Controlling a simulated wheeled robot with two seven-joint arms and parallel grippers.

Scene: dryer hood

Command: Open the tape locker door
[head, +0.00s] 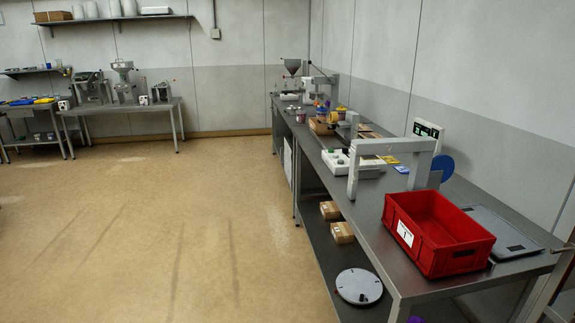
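Neither of my grippers is in the head view. No door is clearly marked as the tape locker. A pale upright panel (288,161) shows under the far part of the long right-hand bench (388,222). It is seen at a steep angle and is small, so I cannot tell whether it is the locker door or whether it is open or shut.
A red crate (420,253) stands on the near end of the bench, beside a grey arch frame (393,147). Two cardboard boxes (342,232) and a round white disc (359,286) lie on its lower shelf. The floor (160,230) to the left is clear.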

